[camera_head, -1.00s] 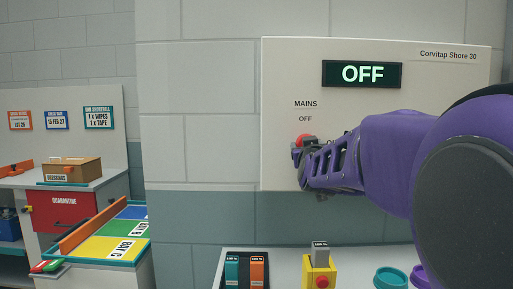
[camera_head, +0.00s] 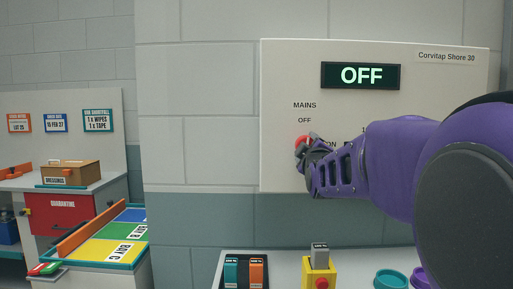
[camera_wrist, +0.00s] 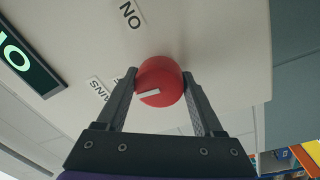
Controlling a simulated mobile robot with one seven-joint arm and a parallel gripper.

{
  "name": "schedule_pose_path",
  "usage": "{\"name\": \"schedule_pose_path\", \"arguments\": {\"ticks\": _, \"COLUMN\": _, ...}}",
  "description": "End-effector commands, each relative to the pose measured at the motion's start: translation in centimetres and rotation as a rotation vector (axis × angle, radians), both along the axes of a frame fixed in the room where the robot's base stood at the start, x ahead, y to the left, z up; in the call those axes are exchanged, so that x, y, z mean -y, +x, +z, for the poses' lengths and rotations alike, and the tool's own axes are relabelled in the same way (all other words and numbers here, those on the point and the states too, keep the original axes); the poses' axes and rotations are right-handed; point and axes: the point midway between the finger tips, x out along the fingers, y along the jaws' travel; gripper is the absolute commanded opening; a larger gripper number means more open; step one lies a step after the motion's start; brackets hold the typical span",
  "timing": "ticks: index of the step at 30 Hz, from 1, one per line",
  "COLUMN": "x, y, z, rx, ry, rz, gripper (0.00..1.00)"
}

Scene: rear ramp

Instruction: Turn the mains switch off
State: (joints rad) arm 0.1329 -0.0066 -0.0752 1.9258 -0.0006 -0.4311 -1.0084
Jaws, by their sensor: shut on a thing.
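The mains switch is a round red knob (camera_head: 301,142) on a pale wall panel (camera_head: 285,70), below the labels MAINS and OFF. The panel's black display (camera_head: 361,75) reads OFF in lit letters. My gripper (camera_wrist: 161,92) is shut on the knob, one finger on each side, in the wrist view. The knob (camera_wrist: 160,77) there has a white pointer mark on its face, and an ON label lies beyond it. In the head view my gripper and purple arm come from the right and cover part of the knob and the panel's lower right.
Below the panel, a bench holds a dark holder (camera_head: 245,270) with teal and orange items, a yellow box with a red button (camera_head: 320,272), and teal (camera_head: 390,278) and purple cups. Left stand coloured bays (camera_head: 112,240) and a cardboard box (camera_head: 70,172).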

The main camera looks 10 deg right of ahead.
Motion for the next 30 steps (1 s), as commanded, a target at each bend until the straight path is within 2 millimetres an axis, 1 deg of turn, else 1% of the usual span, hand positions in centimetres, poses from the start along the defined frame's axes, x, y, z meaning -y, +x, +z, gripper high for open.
{"name": "schedule_pose_path", "arguments": {"ticks": 1, "x": 0.22, "y": -0.06, "z": 0.39, "rx": 0.004, "ry": -0.022, "rz": -0.003, "gripper": 0.13}}
{"name": "schedule_pose_path", "arguments": {"ticks": 9, "x": 0.2, "y": -0.06, "z": 0.48, "rx": -0.009, "ry": -0.096, "rz": -0.004, "gripper": 0.13}}
{"name": "schedule_pose_path", "arguments": {"ticks": 23, "x": 0.18, "y": -0.07, "z": 0.61, "rx": -0.009, "ry": -0.11, "rz": -0.004, "gripper": 0.13}}
{"name": "schedule_pose_path", "arguments": {"ticks": 24, "x": 0.17, "y": -0.07, "z": 0.62, "rx": -0.009, "ry": -0.11, "rz": -0.004, "gripper": 0.71}}
{"name": "schedule_pose_path", "arguments": {"ticks": 28, "x": 0.14, "y": -0.07, "z": 0.55, "rx": -0.01, "ry": -0.108, "rz": -0.003, "gripper": 0.94}}
{"name": "schedule_pose_path", "arguments": {"ticks": 29, "x": 0.13, "y": -0.06, "z": 0.5, "rx": -0.011, "ry": -0.108, "rz": -0.002, "gripper": 0.96}}
{"name": "schedule_pose_path", "arguments": {"ticks": 30, "x": 0.11, "y": -0.05, "z": 0.45, "rx": -0.012, "ry": -0.108, "rz": -0.002, "gripper": 0.96}}
